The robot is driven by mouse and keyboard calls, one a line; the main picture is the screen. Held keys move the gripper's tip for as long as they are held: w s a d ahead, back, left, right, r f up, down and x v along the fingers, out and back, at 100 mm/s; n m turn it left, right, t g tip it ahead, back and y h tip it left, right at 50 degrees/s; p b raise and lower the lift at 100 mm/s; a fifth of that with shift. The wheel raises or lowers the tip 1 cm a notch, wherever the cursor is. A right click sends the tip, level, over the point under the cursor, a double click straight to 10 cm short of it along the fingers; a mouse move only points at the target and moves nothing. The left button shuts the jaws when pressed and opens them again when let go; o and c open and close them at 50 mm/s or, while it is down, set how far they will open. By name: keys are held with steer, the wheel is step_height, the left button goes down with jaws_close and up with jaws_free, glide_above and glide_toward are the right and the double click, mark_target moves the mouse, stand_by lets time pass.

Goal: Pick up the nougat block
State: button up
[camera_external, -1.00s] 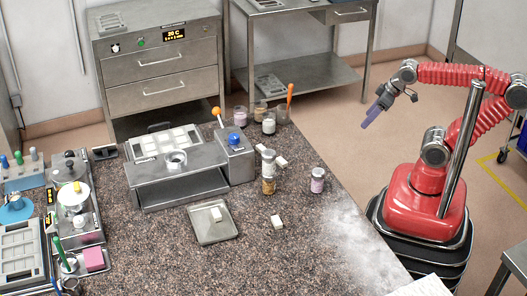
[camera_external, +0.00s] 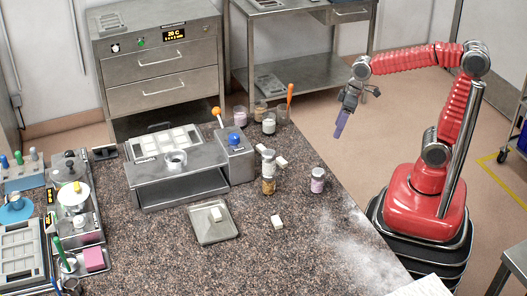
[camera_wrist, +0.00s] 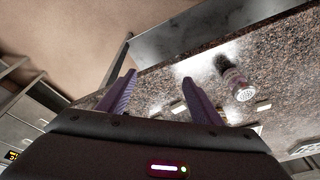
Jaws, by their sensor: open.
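Several small whitish blocks could be the nougat block; I cannot tell them apart by name. One block (camera_external: 277,222) lies alone on the speckled counter, one block (camera_external: 216,214) sits on a shallow grey tray (camera_external: 206,237), and one block (camera_external: 281,162) lies beside the jars. My gripper (camera_external: 341,127) is raised past the counter's right edge, purple fingers pointing down, away from all the blocks. In the wrist view, my gripper (camera_wrist: 158,79) is open with nothing between its fingers. Small pale pieces on the counter show only partly there.
A metal stand (camera_external: 180,188) and blue-topped box (camera_external: 238,160) are behind. The front right counter is clear, with white powder.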

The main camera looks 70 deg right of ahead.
steer(key=w+a+r+n+y, duration=0.1)
steer(key=w+a+n, duration=0.3)
steer(key=w, duration=0.3)
steer(key=w+a+n+y, duration=0.1)
steer(key=w+a+n, duration=0.3)
steer(key=w, duration=0.3)
steer(key=shift+a+r+n+y, duration=0.2)
steer(key=shift+r+n+y, duration=0.15)
steer(key=shift+n, duration=0.35)
steer(key=shift+w+f, duration=0.1)
glide_above(282, 160)
steer(key=s+d, duration=0.2)
step_height(282, 160, down, 8)
steer(key=shift+w+r, duration=0.1)
steer(key=shift+r, duration=0.1)
steer(key=shift+a+f, duration=0.1)
steer(key=shift+f, duration=0.1)
steer(key=shift+x, duration=2.55)
steer(key=shift+w, duration=0.15)
